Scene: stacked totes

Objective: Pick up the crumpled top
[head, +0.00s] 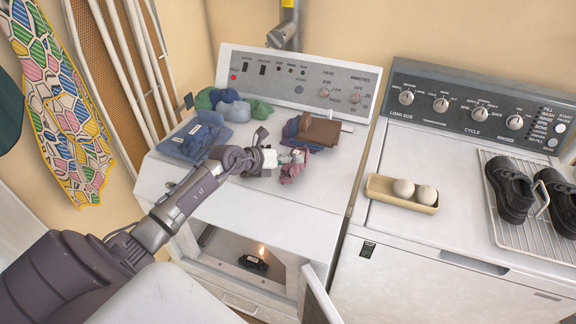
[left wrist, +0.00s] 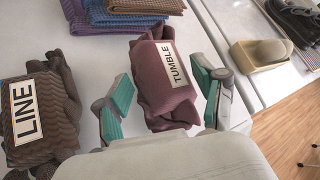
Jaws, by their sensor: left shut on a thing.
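A crumpled maroon garment (left wrist: 165,88) with a white TUMBLE label sits between the two teal-padded fingers of my left gripper (left wrist: 164,98). My left gripper is shut on it, low over the white dryer top. In the head view the gripper (head: 278,158) is at the middle of the dryer top (head: 325,190), and the maroon garment (head: 292,173) shows beside the fingers, partly hidden. A brown crumpled garment (left wrist: 40,118) with a LINE label lies left of the gripper in the left wrist view. My right gripper is out of view.
A folded stack (head: 318,132) lies just behind the gripper. Blue folded cloths (head: 195,138) and a green and blue heap (head: 230,103) lie at the back left. On the right machine are a tray (head: 400,203) with two balls and a rack with black shoes (head: 508,190). The dryer door (head: 318,292) hangs open.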

